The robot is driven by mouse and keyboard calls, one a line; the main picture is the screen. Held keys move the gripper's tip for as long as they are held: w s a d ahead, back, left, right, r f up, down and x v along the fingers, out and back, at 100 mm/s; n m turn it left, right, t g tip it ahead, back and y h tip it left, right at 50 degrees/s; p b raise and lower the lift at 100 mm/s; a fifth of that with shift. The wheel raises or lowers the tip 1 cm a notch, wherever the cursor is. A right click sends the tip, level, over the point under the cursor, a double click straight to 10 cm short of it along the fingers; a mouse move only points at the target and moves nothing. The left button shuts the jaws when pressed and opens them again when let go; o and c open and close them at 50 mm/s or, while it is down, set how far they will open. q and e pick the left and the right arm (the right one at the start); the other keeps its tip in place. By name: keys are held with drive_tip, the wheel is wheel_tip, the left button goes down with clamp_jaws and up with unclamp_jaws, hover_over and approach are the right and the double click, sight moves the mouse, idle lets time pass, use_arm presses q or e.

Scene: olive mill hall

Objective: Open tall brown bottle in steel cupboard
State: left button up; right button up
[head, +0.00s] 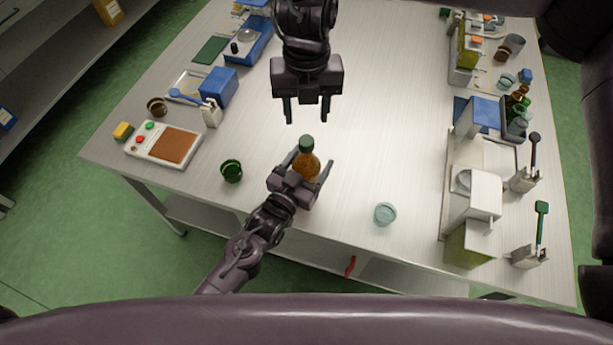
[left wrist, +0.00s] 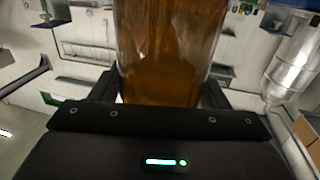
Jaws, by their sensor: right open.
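A brown bottle (head: 308,166) with a dark green cap (head: 306,143) stands upright near the front middle of the steel table (head: 370,130). My left gripper (head: 309,163) is around it from the front, one finger on each side. A narrow gap shows between the right-hand finger and the glass, so the jaws look open. In the left wrist view the amber glass (left wrist: 168,50) fills the middle between the fingers. My right gripper (head: 307,108) is open and empty, pointing down behind the bottle and apart from the cap. I cannot make out a cupboard around the bottle.
A green cup (head: 231,171) stands left of the bottle and a pale glass (head: 385,214) to its right. A white scale (head: 163,143) and blue box (head: 218,87) are at left. White machines (head: 474,196) and tool holders line the right.

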sight(306, 140)
use_arm(q)
drive_tip(key=c, duration=1.4)
clamp_jaws()
use_arm(e)
drive_tip(key=m, duration=0.8)
drive_tip(key=shift+m, duration=0.3)
drive_tip(key=m, duration=1.8)
drive_tip(key=shift+s+f+m, duration=0.1)
drive_tip(key=shift+f+m, duration=0.2)
drive_tip(key=shift+f, duration=3.7)
